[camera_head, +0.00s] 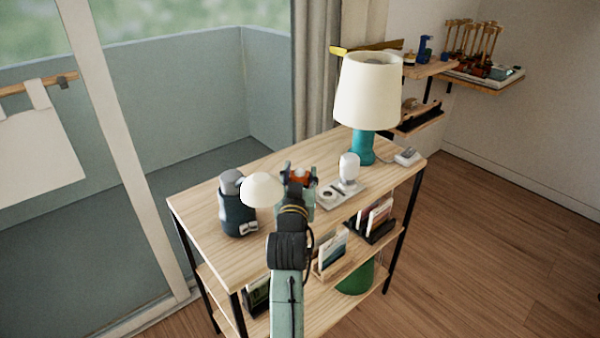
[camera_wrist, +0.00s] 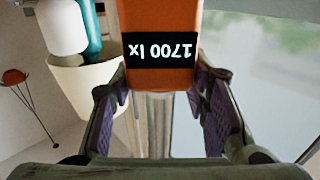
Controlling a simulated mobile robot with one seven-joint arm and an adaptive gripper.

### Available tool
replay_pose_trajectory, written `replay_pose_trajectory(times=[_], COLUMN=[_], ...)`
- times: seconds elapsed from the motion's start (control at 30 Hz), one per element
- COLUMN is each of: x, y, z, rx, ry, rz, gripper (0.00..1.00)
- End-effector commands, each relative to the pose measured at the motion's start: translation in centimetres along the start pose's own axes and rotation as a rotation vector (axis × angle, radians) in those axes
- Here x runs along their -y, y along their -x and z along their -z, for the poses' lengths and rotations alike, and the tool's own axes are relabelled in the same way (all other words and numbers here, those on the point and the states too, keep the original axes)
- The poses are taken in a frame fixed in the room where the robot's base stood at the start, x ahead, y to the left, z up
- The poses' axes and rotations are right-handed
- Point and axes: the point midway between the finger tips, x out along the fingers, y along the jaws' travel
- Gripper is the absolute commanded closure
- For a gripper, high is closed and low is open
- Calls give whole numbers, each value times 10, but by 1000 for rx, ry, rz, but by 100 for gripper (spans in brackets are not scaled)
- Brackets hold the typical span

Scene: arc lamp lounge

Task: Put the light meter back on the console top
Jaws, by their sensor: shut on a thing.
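The light meter is an orange block with a black display reading "1700 lx", upside down in the wrist view (camera_wrist: 160,50). My gripper (camera_head: 299,178) is shut on it, with a finger on each side. In the head view only a little orange of the light meter (camera_head: 301,176) shows between the fingers. The console top (camera_head: 290,158) is pale wood, and my gripper appears over its middle. I cannot tell how high the meter is above the wood, or whether it touches. My arm covers part of the console's front.
A teal lamp with a cream shade (camera_head: 367,92) stands at the console's right. A white bulb-like piece (camera_head: 349,168) on a grey base is right of my gripper. A white dome (camera_head: 262,190) and dark canister (camera_head: 236,212) are left. Bare wood shows at the far left.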

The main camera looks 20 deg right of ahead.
Motion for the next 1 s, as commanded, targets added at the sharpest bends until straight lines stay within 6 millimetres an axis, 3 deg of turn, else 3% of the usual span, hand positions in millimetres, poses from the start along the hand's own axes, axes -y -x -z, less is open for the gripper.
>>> replay_pose_trajectory(times=[0.37,0.4,0.67,1.0], x=[0,0,0,0], y=[0,0,0,0], z=[-5,-5,-4,-1], rx=[-1,0,0,-1], ry=[-1,-1,-1,-1], rz=[0,0,0,0], gripper=[95,56,39,38])
